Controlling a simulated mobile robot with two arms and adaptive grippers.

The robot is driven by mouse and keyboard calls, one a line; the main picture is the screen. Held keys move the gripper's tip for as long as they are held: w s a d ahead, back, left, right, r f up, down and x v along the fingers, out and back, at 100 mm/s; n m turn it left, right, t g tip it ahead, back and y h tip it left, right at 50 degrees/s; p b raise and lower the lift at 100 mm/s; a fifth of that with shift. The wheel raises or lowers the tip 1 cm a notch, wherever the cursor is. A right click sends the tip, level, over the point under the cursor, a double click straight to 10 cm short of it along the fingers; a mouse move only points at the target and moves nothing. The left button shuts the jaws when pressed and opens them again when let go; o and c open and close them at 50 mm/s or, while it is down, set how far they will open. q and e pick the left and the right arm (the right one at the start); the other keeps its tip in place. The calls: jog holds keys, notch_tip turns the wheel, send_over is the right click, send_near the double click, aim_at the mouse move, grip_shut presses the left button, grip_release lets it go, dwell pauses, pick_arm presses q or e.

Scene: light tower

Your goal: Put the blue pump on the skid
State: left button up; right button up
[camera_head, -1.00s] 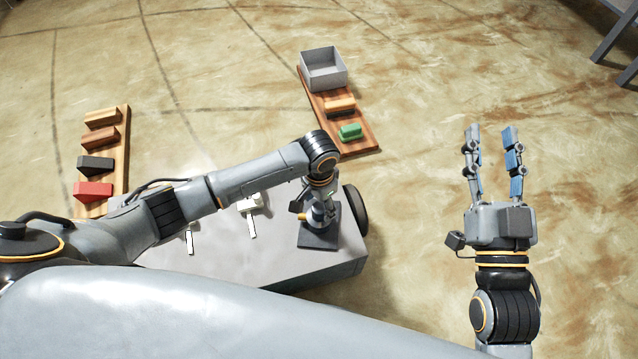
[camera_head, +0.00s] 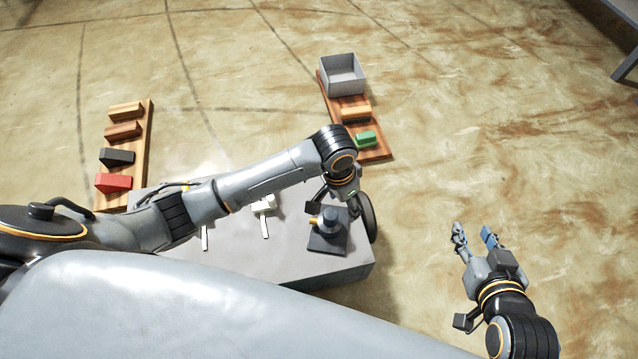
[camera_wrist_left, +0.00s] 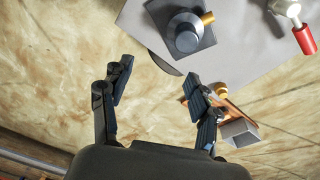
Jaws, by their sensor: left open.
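A dark blue-grey pump (camera_head: 330,217) with a round body and a yellow nozzle sits upright on a dark square plate (camera_head: 322,245), on the right part of the grey platform (camera_head: 290,268). The pump also shows at the top of the left wrist view (camera_wrist_left: 185,33). I cannot tell whether the square plate is the skid or the pump's own base. My left gripper (camera_head: 341,194) is just beyond the pump in the head view; in the left wrist view its fingers (camera_wrist_left: 157,80) are spread, empty and apart from the pump. My right gripper (camera_head: 474,232) is open and empty over the floor at right.
A white fitting (camera_head: 264,203) stands on the platform left of the pump. A wooden board (camera_head: 143,150) at left holds several blocks, one red. Another board (camera_head: 375,151) at the back holds a grey box (camera_head: 342,78), an orange block and a green block. The floor at right is clear.

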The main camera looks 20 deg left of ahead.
pick_arm(q)
jog(key=s+d+r+n+t+h, duration=0.2)
jog(key=s+d+r+t+h, duration=0.1)
jog(key=d+r+t+h, duration=0.15)
jog(key=s+a+r+n+t+y, duration=0.2)
jog(key=a+r+t, duration=0.4)
jog(key=a+r, duration=0.3)
jog(key=shift+s+a+r+n+y, duration=0.15)
jog(key=shift+s+a+n+y, duration=0.15)
jog(key=shift+a+y, duration=0.75)
jog(key=shift+w+a, duration=0.1)
jog(key=shift+a, duration=0.05)
